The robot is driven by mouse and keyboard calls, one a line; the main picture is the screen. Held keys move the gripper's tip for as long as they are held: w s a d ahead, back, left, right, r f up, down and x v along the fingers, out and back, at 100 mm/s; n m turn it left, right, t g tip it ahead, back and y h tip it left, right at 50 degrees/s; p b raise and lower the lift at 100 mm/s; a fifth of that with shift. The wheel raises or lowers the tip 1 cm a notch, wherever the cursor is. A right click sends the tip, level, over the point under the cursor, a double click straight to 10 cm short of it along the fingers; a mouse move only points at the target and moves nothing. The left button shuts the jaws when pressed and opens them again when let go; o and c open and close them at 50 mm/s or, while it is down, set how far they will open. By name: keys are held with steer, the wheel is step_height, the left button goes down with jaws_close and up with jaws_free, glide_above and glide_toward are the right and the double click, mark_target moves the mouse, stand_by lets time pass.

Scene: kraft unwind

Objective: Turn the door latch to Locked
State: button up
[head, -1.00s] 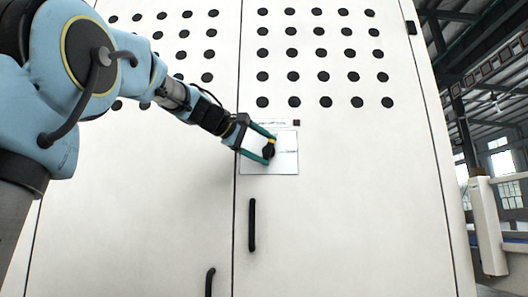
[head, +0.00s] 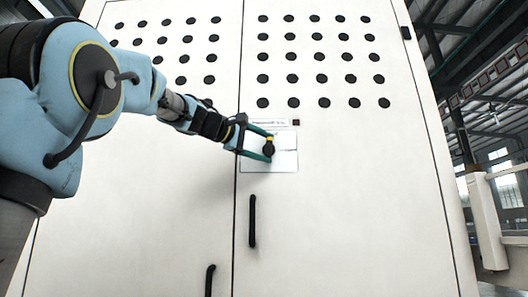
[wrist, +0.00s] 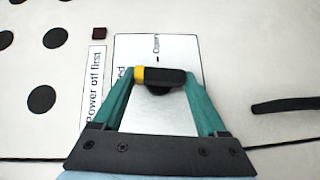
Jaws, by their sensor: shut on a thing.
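The door latch is a black knob (wrist: 165,77) with a yellow end, on a pale plate (wrist: 182,120) on the white cabinet door. My gripper (wrist: 160,78) is shut on the latch, one green finger at each end of it. In the head view the latch (head: 269,149) stands about upright, yellow end up. In the wrist view the yellow end points left, towards a label of which only "ed" shows. A label that seems to read "Open" (wrist: 157,43) lies off to the latch's side, past a small mark. The fingers hide part of the plate.
A "Power off first" strip (wrist: 95,88) and a small dark red square (head: 296,122) sit by the plate. Black door handles (head: 252,221) (head: 210,281) stick out below. Round black holes fill the upper doors.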

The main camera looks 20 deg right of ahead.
steer(key=shift+f+n+h+b, duration=0.1)
steer(key=shift+n+h+b, duration=0.45)
steer(key=shift+b, duration=0.85)
steer(key=o, duration=1.3)
steer(key=shift+s+a, duration=0.1)
steer(key=shift+s, duration=0.05)
steer(key=shift+s+a+b, duration=0.4)
steer(key=shift+s, duration=0.45)
steer(key=shift+s+a+b, duration=0.4)
steer(key=shift+s+b, duration=0.05)
steer(key=shift+s, duration=0.45)
steer(key=shift+s+a+b, duration=0.4)
steer(key=shift+s, duration=0.45)
